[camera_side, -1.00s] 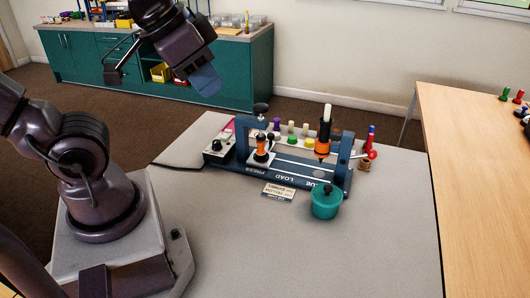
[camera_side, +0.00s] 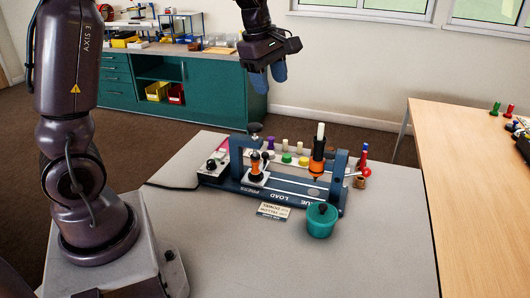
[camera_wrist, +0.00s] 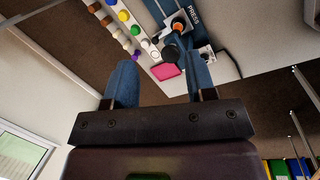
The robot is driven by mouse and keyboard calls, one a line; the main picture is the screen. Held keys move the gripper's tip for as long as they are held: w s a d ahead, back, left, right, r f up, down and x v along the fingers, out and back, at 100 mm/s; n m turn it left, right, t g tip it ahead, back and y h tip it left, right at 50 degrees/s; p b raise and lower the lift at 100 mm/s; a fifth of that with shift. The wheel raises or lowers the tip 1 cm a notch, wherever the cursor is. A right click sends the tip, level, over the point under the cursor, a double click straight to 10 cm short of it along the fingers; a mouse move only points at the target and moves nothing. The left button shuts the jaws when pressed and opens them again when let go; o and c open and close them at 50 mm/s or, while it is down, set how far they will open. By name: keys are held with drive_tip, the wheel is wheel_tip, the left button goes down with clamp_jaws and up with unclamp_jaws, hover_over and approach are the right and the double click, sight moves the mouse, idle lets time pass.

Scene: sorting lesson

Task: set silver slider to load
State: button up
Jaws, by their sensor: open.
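The silver slider (camera_side: 257,178), a small pale carriage with an orange and black piece on it, sits on the blue press fixture (camera_side: 232,184) beside the PRESS label. LOAD is marked in the middle of the base and GLUE further right. In the wrist view the slider (camera_wrist: 177,25) shows at the top near the word PRESS. My gripper (camera_side: 270,80), with blue fingers, is high above and behind the fixture, apart from everything. In the wrist view my gripper (camera_wrist: 163,72) is open and empty.
An orange glue bottle (camera_side: 317,160) stands upright at the fixture's right. A teal pot (camera_side: 321,222) and a small sign (camera_side: 273,211) stand in front. Coloured pegs line a white rack (camera_wrist: 118,26) behind. A control box (camera_side: 213,169) is at the left. The table front is clear.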

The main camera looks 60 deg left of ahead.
drive_tip(key=w+a+f+n+g, duration=0.1)
drive_tip(key=w+a+f+n, duration=0.3)
drive_tip(key=a+f+n, duration=0.2)
drive_tip(key=n+g, duration=0.2)
drive_tip(key=n, duration=0.6)
hover_over(265, 153)
wheel_tip(265, 153, down, 10)
drive_tip(key=shift+y, duration=0.3)
wheel_tip(265, 153, down, 12)
drive_tip(key=shift+d+f, duration=0.1)
